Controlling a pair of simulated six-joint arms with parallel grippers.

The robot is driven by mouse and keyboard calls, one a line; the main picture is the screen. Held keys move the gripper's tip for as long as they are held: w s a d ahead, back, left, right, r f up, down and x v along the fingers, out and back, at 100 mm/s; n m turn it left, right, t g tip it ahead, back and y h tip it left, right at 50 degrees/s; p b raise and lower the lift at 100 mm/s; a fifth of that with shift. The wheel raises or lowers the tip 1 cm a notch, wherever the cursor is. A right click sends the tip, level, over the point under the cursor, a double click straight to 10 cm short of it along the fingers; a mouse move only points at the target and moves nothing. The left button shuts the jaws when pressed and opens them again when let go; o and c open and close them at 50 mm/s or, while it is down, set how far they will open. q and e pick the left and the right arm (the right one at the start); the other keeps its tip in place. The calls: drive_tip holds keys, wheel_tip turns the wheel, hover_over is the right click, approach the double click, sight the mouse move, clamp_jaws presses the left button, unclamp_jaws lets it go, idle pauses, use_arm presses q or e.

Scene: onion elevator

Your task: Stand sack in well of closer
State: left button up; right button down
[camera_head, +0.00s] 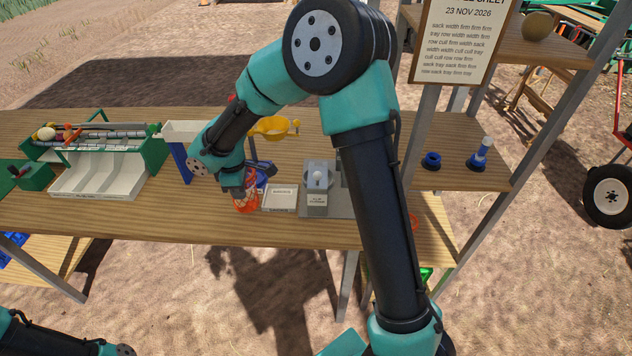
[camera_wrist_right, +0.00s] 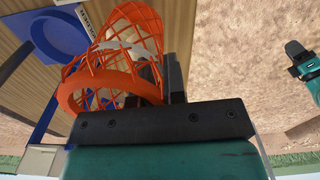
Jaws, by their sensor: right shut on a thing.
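The sack (camera_head: 246,203) is an orange net. My right gripper (camera_head: 243,187) is shut on it near the front edge of the wooden bench. In the right wrist view the sack (camera_wrist_right: 105,82) shows an orange ring rim facing the camera, with its net running away from it; the fingers are partly hidden behind the net. The closer appears to be the grey machine (camera_head: 317,203) with a white knob, right of the sack and apart from it. I cannot make out its well clearly.
A small white tray (camera_head: 280,198) lies between the sack and the grey machine. A yellow funnel (camera_head: 272,126) stands behind on a blue stand. A green-framed roller unit with a white bin (camera_head: 98,178) is at left. Blue parts (camera_head: 477,162) stand on the right shelf.

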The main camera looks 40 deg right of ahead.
drive_tip(key=shift+w+a+m, duration=1.35)
drive_tip(key=shift+a+m, duration=4.65)
drive_tip(key=shift+m, duration=1.3)
drive_tip(key=d+r+m, duration=0.2)
drive_tip(key=d, duration=1.7)
drive_tip(key=w+d+r+m, duration=0.1)
drive_tip(key=d+r+m, duration=0.2)
drive_tip(key=d, duration=1.6)
drive_tip(key=shift+r, duration=0.15)
drive_tip(key=shift+w, duration=0.1)
wheel_tip(320, 180, down, 6)
drive_tip(key=shift+f, duration=2)
